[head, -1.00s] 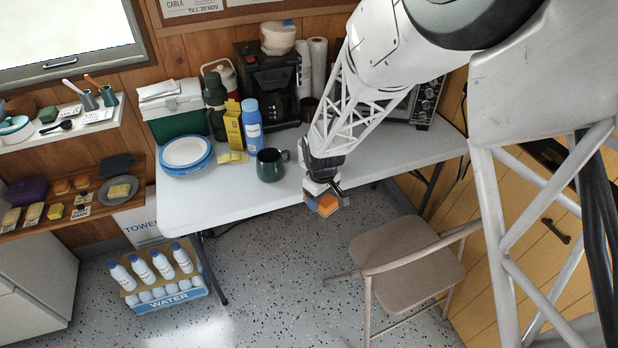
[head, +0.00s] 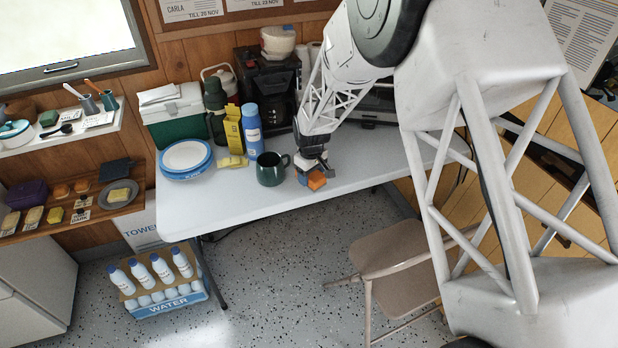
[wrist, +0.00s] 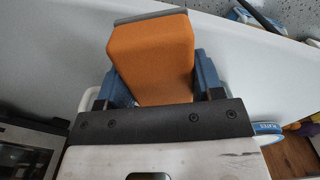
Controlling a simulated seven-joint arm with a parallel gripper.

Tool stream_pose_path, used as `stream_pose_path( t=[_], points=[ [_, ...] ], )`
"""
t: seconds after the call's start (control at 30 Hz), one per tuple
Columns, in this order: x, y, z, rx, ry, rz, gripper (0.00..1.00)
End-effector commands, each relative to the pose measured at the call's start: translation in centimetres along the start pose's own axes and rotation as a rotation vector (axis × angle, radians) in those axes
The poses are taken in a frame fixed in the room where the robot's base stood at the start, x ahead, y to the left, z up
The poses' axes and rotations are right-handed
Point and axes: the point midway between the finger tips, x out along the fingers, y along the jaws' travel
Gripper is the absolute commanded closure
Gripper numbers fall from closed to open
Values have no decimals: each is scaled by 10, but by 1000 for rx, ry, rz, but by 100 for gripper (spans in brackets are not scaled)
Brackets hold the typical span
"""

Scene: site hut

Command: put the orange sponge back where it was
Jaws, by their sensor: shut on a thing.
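The orange sponge (head: 317,181) is between the jaws of my gripper (head: 313,173), near the front edge of the white table, right of the dark green mug (head: 271,168). In the wrist view the orange sponge (wrist: 152,60) is a block with a grey layer at its far end. The blue fingers of my gripper (wrist: 160,80) press on its two sides. I cannot tell whether the sponge touches the tabletop. On the lower wall shelf (head: 75,224) at the left, two small orange things sit beside a grey plate with a yellow block.
The white table (head: 235,205) holds stacked plates (head: 186,157), a blue bottle (head: 252,130), a yellow box (head: 233,130) and a coffee maker (head: 262,85). A folding chair (head: 395,260) stands in front. A water bottle crate (head: 165,285) is on the floor. The table's front strip is clear.

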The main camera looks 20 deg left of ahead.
Motion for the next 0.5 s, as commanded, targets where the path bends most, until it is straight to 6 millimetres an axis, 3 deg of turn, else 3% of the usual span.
stream_pose_path(
  t=[0.2, 0.5],
  points=[
    [3, 11, -19, 0, -2, -1, 65],
    [3, 14, -24, 0, -1, -1, 65]
  ],
)
